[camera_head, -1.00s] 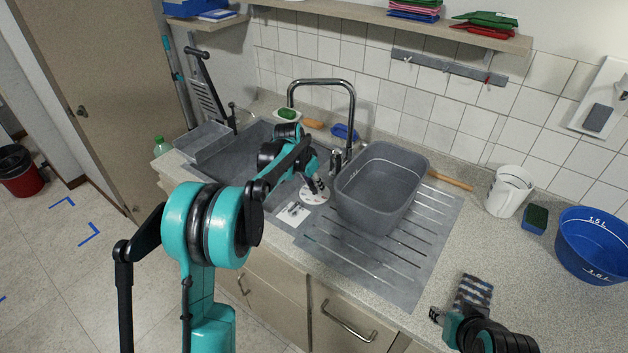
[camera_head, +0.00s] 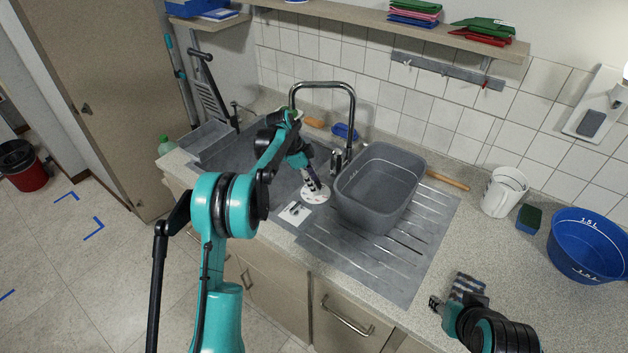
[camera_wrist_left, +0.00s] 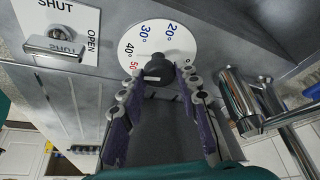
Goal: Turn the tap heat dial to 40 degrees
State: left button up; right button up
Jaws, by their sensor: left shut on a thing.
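In the left wrist view the dial plate (camera_wrist_left: 150,40) carries blue 20° and 30°, dark 40° and a red 50°. A dark knob (camera_wrist_left: 156,68) stands at its middle. My left gripper (camera_wrist_left: 157,82) is shut on the knob, with a finger at each side; it also shows over the dial in the head view (camera_head: 310,182). The knob's pointer cannot be read clearly. My right gripper (camera_head: 436,304) is over the counter at lower right, its opening unclear.
A grey tub (camera_head: 380,190) stands on the drainboard right of the dial. The tap (camera_head: 350,110) rises behind the dial. A SHUT/OPEN plate with a lever (camera_wrist_left: 58,45) is beside the dial.

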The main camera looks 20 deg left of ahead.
pick_arm(q)
jog(key=shift+m+g+p, duration=0.3)
jog(key=shift+m, duration=0.6)
jog(key=o, duration=1.1)
jog(key=shift+o, duration=0.2)
jog(key=v, duration=1.2)
jog(key=shift+w, duration=0.15)
